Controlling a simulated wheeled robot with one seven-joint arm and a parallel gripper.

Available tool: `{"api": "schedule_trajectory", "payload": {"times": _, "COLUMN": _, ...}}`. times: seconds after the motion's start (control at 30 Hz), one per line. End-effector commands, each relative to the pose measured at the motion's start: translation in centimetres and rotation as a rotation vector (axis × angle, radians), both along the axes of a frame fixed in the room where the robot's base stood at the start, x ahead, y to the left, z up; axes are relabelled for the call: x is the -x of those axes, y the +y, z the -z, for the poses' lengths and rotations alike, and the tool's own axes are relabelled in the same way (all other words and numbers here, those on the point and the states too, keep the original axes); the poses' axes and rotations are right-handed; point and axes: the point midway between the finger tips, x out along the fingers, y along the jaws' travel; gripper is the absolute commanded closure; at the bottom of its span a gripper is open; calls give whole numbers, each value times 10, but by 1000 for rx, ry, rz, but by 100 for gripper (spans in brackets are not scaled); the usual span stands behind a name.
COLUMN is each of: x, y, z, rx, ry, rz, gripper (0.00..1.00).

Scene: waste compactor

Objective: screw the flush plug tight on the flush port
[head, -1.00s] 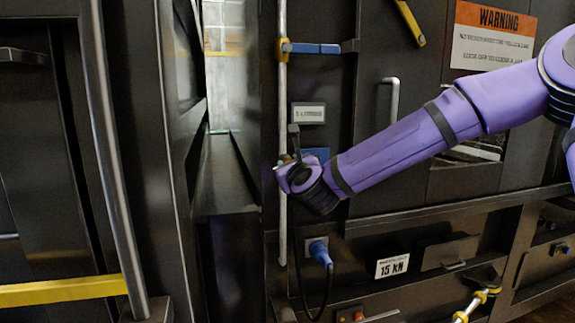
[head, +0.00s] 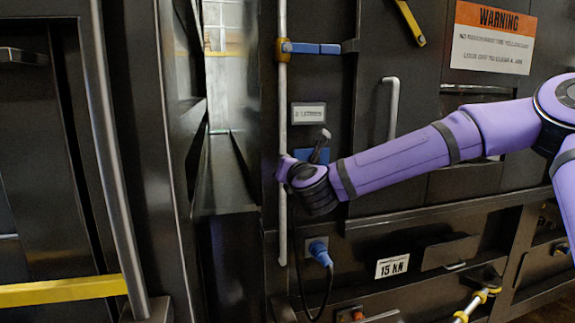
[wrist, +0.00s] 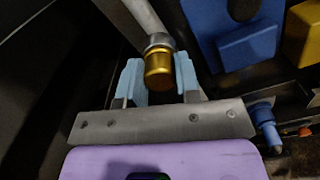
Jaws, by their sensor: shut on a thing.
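The flush plug (wrist: 158,70) is a gold-coloured cylinder in the wrist view. It sits against a silvery collar (wrist: 159,42), which looks like the flush port, on a grey pipe (wrist: 138,18). My gripper (wrist: 160,80) has its light-blue fingers on both sides of the plug and is shut on it. Plug and collar look in line; the threads and how tightly they are seated cannot be seen. In the head view my gripper (head: 283,168) is at the vertical pipe (head: 283,70), and it hides the plug there.
A blue panel (wrist: 243,35) and a yellow part (wrist: 303,35) lie close right of the fingers in the wrist view. A blue connector with a cable (head: 320,252) hangs below my gripper in the head view. A handle (head: 392,105) stands out from the panel to the right.

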Motion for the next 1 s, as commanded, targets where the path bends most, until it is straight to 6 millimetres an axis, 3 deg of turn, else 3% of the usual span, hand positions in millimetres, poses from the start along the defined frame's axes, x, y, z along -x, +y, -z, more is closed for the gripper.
{"api": "schedule_trajectory", "payload": {"times": 0.33, "x": 0, "y": 0, "z": 1, "rx": -24, "ry": 8, "rz": 0, "gripper": 98}}
{"api": "schedule_trajectory", "payload": {"times": 0.7, "x": -1, "y": 0, "z": 1, "rx": -387, "ry": 114, "rz": 0, "gripper": 98}}
{"api": "schedule_trajectory", "payload": {"times": 1.0, "x": 0, "y": 0, "z": 0, "rx": -440, "ry": 127, "rz": 0, "gripper": 98}}
